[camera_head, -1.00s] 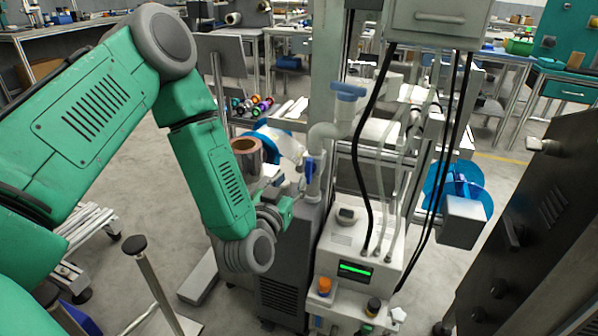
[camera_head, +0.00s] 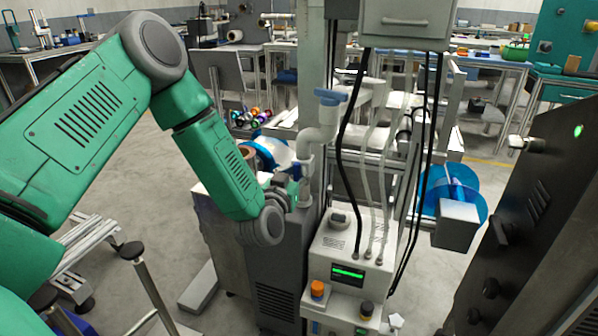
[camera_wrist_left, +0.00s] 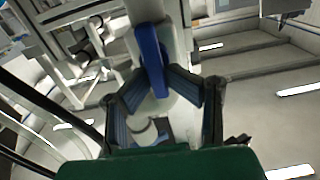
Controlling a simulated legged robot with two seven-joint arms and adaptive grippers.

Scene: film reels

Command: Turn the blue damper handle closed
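The blue damper handle (camera_head: 297,171) is on the grey vertical pipe in the middle of the head view, partly hidden by my left gripper (camera_head: 291,186). In the left wrist view, the handle (camera_wrist_left: 151,58) is a long blue lever standing in front of a pale pipe. The two fingers of my left gripper (camera_wrist_left: 154,76) converge on its lower part, one on each side, and appear shut on it. My right gripper is in neither view.
A second blue handle (camera_head: 331,96) tops the pipe bend above. A white control box (camera_head: 350,250) with a green display and hanging black cables stands to the right. A dark cabinet (camera_head: 530,220) is at far right. Grey floor is open at left.

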